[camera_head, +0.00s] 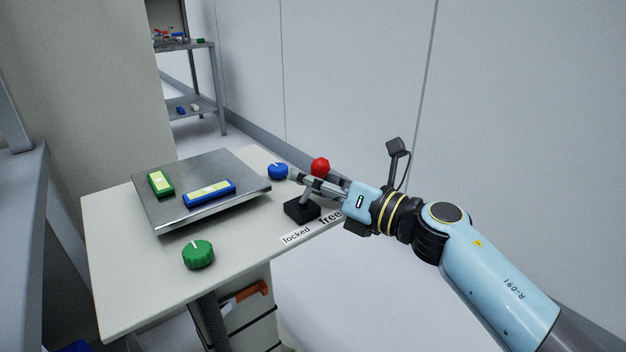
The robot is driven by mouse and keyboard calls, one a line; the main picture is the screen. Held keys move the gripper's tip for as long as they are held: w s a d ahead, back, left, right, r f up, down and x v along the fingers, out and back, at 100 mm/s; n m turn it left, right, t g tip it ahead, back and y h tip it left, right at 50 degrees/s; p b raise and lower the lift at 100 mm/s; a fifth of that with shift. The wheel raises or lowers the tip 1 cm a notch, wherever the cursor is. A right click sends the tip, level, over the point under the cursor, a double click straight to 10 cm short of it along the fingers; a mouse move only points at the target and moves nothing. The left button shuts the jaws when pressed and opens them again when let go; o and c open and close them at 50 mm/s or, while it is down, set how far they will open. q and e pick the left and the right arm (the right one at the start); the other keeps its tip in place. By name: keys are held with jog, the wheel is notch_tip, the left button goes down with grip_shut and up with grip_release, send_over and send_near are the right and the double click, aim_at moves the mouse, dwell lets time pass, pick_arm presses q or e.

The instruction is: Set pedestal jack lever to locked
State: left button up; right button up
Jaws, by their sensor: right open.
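The pedestal jack lever stands on a black base (301,210) near the right edge of the pale bench top. Its grey shaft (305,197) rises from the base and a red knob (320,166) shows above my gripper. A label "locked" (296,236) and a label "free" (330,217) lie in front of the base, "free" farther right. The lever leans toward the "free" side. My right gripper (299,178) reaches in from the right, open, with its fingers at the lever just below the red knob. Whether they touch it I cannot tell. My left gripper is out of view.
A metal plate (165,215) carries a green block (160,184) and a blue block (210,193). An orange handle (252,291) sticks out below the bench.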

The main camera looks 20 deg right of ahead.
grip_shut()
dwell(0.3)
jog(key=shift+w+a, duration=0.1)
jog(key=shift+w, duration=0.05)
dwell(0.4)
